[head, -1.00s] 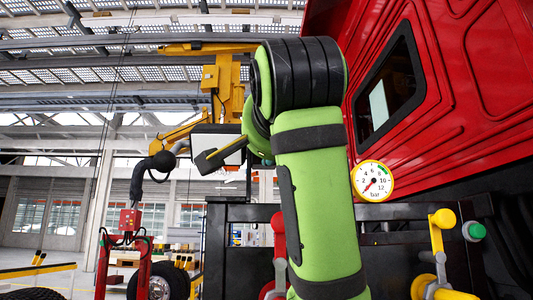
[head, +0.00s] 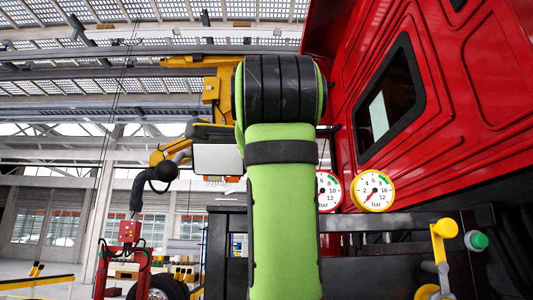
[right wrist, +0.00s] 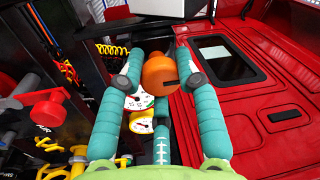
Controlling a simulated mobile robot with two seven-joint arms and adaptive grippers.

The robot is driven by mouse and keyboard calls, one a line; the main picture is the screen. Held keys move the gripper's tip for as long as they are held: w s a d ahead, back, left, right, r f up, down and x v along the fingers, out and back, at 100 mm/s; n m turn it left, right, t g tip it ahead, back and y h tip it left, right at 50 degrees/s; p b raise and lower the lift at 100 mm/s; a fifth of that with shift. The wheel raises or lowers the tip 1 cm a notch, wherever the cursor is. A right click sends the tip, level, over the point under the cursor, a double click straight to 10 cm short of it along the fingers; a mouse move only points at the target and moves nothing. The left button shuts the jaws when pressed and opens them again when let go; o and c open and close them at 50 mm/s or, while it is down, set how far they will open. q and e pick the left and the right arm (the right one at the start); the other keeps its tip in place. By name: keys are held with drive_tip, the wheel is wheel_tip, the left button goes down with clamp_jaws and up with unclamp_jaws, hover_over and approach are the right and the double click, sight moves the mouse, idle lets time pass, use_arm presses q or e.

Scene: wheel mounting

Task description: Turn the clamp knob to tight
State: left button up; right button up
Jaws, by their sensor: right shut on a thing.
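An orange knob (right wrist: 160,78) with a dark slot shows in the upper middle of the right wrist view. My right gripper (right wrist: 158,66) has its teal fingers on both sides of it and is shut on it. In the head view a green arm link of mine fills the middle, and neither the gripper nor the knob can be seen there. The slot's position against any tight mark cannot be told. My left gripper is in neither view.
A red-rimmed gauge (head: 329,191) and a yellow-rimmed gauge (head: 372,191) stand right of my arm. A yellow handle (head: 440,240) and green button (head: 479,241) are farther right. The red truck cab (head: 450,110) rises at the right. A red knob (right wrist: 48,113) is left of my fingers.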

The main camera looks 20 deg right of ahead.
drive_tip(key=shift+s+d+r, duration=0.1)
drive_tip(key=shift+r, duration=0.1)
drive_tip(key=o, duration=1.2)
drive_tip(key=shift+c, duration=0.2)
drive_tip(key=shift+d, duration=0.1)
drive_tip(key=shift+f, duration=0.1)
drive_tip(key=shift+s, duration=0.1)
drive_tip(key=v, duration=0.7)
drive_tip(key=shift+s, duration=0.15)
drive_tip(key=shift+f, duration=0.1)
